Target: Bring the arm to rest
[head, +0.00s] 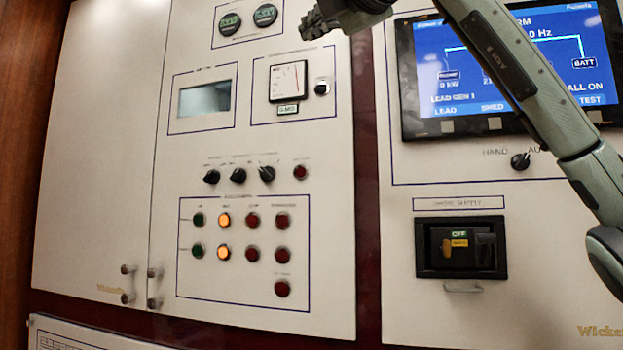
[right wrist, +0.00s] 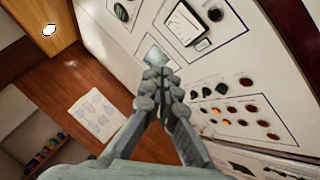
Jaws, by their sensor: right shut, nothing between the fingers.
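My right gripper (head: 318,26) is at the top middle of the head view, in front of the panel near the analog meter (head: 288,80). Its arm comes in from the right and crosses the blue screen (head: 445,75). In the right wrist view the gripper (right wrist: 160,85) points at the panel with its fingers together and nothing between them. My left gripper is in neither view.
The cream panel (head: 335,215) carries dark knobs (head: 238,176), lit amber lamps (head: 224,220) and a breaker switch (head: 460,246) labelled OFF. The right wrist view shows a paper sheet (right wrist: 97,115) on brown wood.

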